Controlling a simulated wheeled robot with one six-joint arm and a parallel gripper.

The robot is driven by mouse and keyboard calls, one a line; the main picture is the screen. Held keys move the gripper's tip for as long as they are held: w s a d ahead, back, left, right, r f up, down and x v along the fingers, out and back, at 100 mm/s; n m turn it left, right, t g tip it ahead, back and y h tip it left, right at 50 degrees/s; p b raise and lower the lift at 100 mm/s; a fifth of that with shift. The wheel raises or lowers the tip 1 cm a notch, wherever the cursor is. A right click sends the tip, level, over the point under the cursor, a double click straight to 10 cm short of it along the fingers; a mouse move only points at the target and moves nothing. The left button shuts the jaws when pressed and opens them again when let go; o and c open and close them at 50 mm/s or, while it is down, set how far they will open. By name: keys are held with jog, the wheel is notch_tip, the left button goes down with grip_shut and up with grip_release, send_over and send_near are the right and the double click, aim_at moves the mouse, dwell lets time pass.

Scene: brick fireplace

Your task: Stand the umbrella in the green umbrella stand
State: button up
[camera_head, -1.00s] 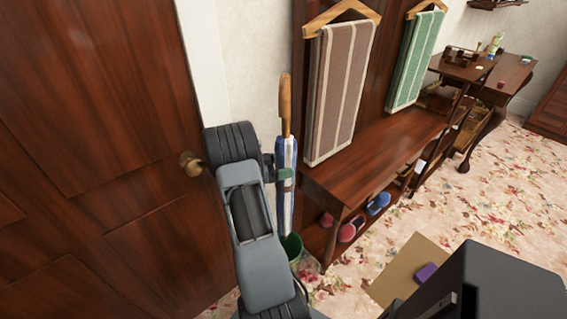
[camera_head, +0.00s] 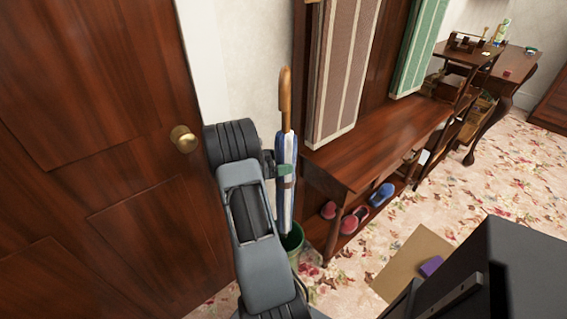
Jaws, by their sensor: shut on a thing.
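The umbrella (camera_head: 287,205), blue and white striped with a long wooden handle (camera_head: 285,95), is upright. The umbrella's lower end overlaps the stand's mouth in the picture. I cannot tell how deep the tip is inside, as the stand's inner bottom is hidden.
A wooden door with a brass knob (camera_head: 184,139) is at the left. A hall bench (camera_head: 385,140) with hanging striped towels (camera_head: 343,70) and slippers (camera_head: 354,221) below is close at the right. A tan mat (camera_head: 412,262) with a purple block (camera_head: 431,266) lies on the floral carpet.

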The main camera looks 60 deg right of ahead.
jog(key=shift+f+b, duration=9)
jog(key=shift+b, duration=1.35)
jog(key=o, duration=1.3)
jog(key=shift+c, duration=0.2)
